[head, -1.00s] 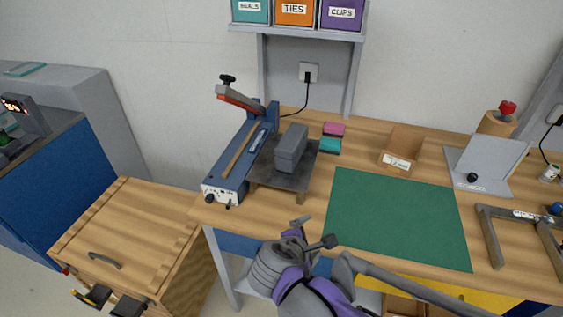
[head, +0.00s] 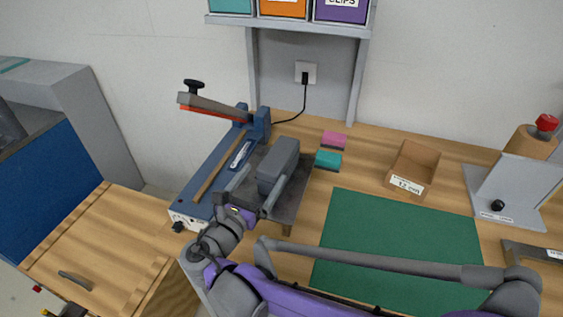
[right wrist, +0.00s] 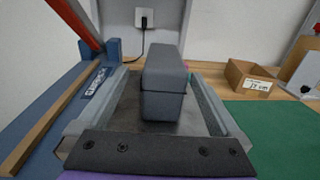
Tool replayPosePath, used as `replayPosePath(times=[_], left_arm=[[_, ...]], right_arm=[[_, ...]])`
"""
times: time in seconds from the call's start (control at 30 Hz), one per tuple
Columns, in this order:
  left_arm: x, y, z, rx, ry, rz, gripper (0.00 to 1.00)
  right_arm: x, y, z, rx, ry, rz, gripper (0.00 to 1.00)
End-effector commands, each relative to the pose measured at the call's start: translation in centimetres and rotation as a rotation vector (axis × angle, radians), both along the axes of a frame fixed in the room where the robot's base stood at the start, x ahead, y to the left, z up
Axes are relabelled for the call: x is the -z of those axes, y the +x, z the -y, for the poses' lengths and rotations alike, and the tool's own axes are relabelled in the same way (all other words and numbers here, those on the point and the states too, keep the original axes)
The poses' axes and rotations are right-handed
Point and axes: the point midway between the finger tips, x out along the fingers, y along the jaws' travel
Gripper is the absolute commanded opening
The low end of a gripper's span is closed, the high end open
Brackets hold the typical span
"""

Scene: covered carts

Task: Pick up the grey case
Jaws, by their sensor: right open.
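The grey case (head: 278,165) is a dark grey block with a lid seam, standing on a flat grey stand (head: 289,208) beside the blue sealer. My right gripper (head: 257,190) is open and reaches over the near side of the stand toward the case. In the right wrist view the case (right wrist: 163,85) stands upright between the lines of the two open fingers (right wrist: 158,100), with a gap on each side. The fingers do not visibly touch it. My left gripper does not show.
The blue sealer (head: 215,175) with its raised arm is close on the left. A pink block (head: 333,140) and a teal block (head: 328,160) lie right of the case. A cardboard box (head: 412,168) stands farther right. The green mat (head: 400,235) is clear apart from my arm above it.

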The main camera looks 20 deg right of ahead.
Motion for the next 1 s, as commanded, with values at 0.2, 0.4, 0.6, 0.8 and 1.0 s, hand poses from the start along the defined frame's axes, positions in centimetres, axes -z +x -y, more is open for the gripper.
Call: replayPosePath(times=[0.2, 0.4, 0.6, 0.8, 1.0], left_arm=[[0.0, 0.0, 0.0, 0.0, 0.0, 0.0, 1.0], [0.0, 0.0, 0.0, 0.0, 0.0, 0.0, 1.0], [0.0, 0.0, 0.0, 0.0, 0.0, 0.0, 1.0], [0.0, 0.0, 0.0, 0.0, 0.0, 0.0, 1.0], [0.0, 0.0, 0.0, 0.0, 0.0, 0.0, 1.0]], right_arm=[[0.0, 2.3, 2.1, 0.002, 0.0, 0.0, 1.0], [0.1, 3.4, 3.3, 0.003, 0.001, -0.001, 1.0], [0.3, 5.5, 5.5, 0.003, 0.001, 0.0, 1.0], [0.3, 6.4, 6.1, 0.0, 0.001, 0.0, 1.0], [0.3, 6.3, 6.1, 0.0, 0.001, 0.0, 0.93]])
